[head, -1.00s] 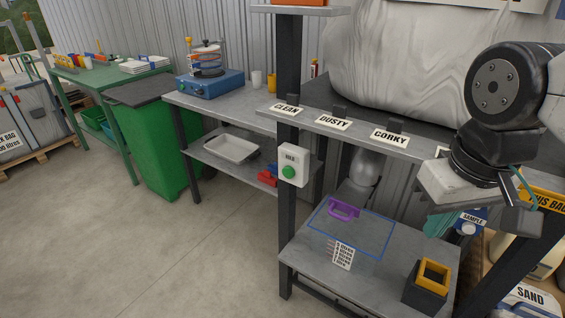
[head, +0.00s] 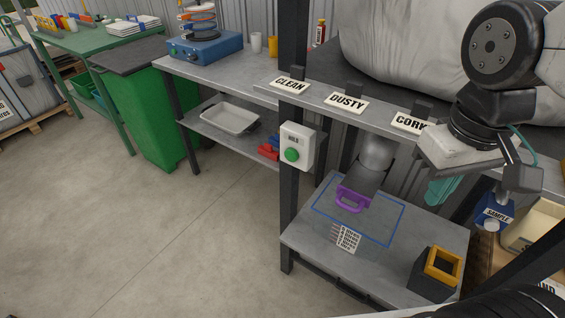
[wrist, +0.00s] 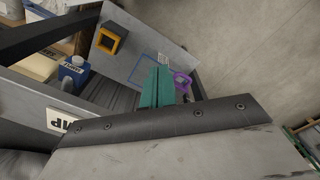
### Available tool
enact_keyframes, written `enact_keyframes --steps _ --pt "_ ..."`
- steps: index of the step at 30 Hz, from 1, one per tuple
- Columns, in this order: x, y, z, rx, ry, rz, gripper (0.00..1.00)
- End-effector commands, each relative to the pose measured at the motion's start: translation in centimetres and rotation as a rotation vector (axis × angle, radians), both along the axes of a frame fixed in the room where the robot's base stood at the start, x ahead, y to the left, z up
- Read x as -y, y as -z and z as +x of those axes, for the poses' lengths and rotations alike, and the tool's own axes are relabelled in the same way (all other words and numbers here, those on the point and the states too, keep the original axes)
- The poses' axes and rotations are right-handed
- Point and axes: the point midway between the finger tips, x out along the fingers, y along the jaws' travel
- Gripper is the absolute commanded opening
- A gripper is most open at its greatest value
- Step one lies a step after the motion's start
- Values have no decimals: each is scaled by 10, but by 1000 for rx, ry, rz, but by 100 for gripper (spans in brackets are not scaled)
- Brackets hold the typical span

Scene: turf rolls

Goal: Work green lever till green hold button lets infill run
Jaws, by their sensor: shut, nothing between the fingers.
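I cannot make out a green lever in either view. Signs CLEAN (head: 290,86), DUSTY (head: 346,102) and CORKY (head: 410,122) sit along the bench edge, with dark tabs behind them. My gripper (head: 441,193) has teal fingers, shut and empty, in front of the bench edge and right of the button. The fingers also show in the wrist view (wrist: 158,88). My wrist partly covers the CORKY sign.
A purple handle (head: 352,199) is at a grey spout above the blue-outlined lower shelf. A yellow-topped dark box (head: 443,266) stands at that shelf's right. A blue SAMPLE container (head: 492,212) is beyond. The floor at left is free.

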Motion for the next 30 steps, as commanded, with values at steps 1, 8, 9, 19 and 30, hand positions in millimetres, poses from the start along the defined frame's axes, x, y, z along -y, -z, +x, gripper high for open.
enact_keyframes --steps 1,8,9,19,30 --pt "-10 9 5 -55 -67 -23 0" --pt "-44 44 26 -258 -367 -207 0" --pt "-49 50 30 -290 -421 -246 0" --pt "-104 103 67 -500 -917 -679 0" --pt "-206 171 111 -594 -1480 -1329 0"
